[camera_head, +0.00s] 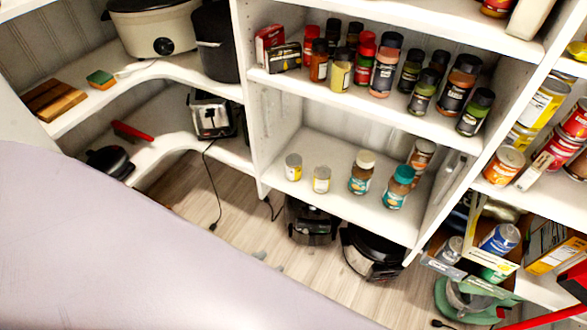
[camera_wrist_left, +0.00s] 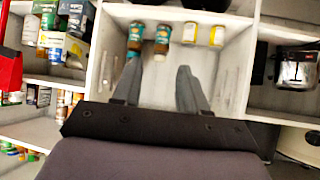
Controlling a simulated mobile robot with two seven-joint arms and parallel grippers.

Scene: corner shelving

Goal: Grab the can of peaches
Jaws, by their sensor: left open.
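No label reads clearly as peaches. An orange-labelled can (camera_head: 503,167) stands on the right-hand shelf among other cans; I cannot tell whether it holds peaches. Two small yellow-and-white cans, the left one (camera_head: 293,167) and the right one (camera_head: 321,180), stand on the lower middle shelf. They also show in the left wrist view, one (camera_wrist_left: 190,33) beside the other (camera_wrist_left: 217,36). My left gripper (camera_wrist_left: 158,66) is open and empty, its fingers pointing toward that shelf. In the head view only its grey fingertips (camera_head: 270,262) seem to show past my arm. My right gripper is out of view.
Brown jars, one white-lidded (camera_head: 362,172) and one teal-lidded (camera_head: 398,187), share the lower shelf. Spice bottles (camera_head: 384,66) crowd the shelf above. A toaster (camera_head: 212,114) stands left of the upright divider (camera_head: 250,110). Black appliances (camera_head: 311,221) stand on the floor below.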

